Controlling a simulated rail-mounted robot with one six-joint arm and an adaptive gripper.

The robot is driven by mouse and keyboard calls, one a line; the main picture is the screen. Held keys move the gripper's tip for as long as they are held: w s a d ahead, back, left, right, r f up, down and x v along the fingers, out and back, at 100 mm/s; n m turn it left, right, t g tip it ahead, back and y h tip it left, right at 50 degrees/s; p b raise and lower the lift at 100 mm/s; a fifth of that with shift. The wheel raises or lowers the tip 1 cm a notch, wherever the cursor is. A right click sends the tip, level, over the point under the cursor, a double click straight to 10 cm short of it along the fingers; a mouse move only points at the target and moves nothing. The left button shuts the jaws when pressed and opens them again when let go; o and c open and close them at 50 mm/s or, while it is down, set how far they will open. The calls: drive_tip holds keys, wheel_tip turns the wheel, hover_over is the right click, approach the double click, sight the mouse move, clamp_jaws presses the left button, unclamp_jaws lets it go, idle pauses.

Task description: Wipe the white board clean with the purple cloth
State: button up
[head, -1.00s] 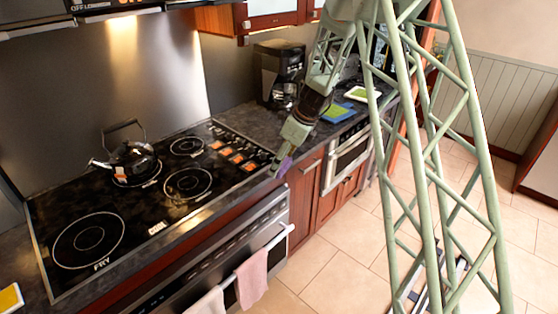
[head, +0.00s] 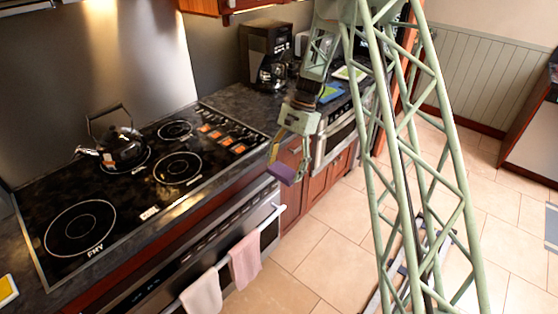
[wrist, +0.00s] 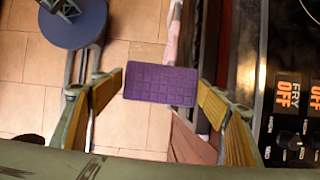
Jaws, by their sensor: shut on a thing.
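The purple cloth (wrist: 160,86) is a flat, ribbed rectangle in the wrist view, held by its two short ends between my fingers. My gripper (wrist: 162,88) is shut on it. In the head view my gripper (head: 284,162) hangs just off the front edge of the counter, with the cloth (head: 282,174) at its fingertips.
A blue board (head: 330,93) lies near the coffee maker (head: 268,54). The black cooktop (head: 120,190) holds a kettle (head: 122,146). Pink (head: 244,260) and pale (head: 202,293) towels hang on the oven handle. A yellow-edged item (head: 8,290) lies at the lower left. Tiled floor is open at right.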

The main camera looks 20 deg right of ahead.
drive_tip(key=s+f+n, duration=0.1)
drive_tip(key=n, duration=0.1)
drive_tip(key=s+d+n+g+h, duration=0.1)
drive_tip(key=s+n, duration=0.1)
drive_tip(key=n, duration=0.1)
drive_tip(key=s+d+f+n+h, duration=0.1)
drive_tip(key=s+n, duration=0.1)
drive_tip(key=shift+f+g, duration=0.35)
drive_tip(key=shift+g, duration=0.05)
wheel_tip(320, 180, down, 6)
drive_tip(key=s+d+n+h+b, duration=0.1)
drive_tip(key=s+n+b, duration=0.1)
drive_tip(key=n+b, duration=0.2)
drive_tip(key=shift+s+n+h+b, duration=0.2)
drive_tip(key=shift+n+h+b, duration=0.1)
drive_tip(key=shift+h+b, duration=0.1)
drive_tip(key=shift+d+r, duration=0.15)
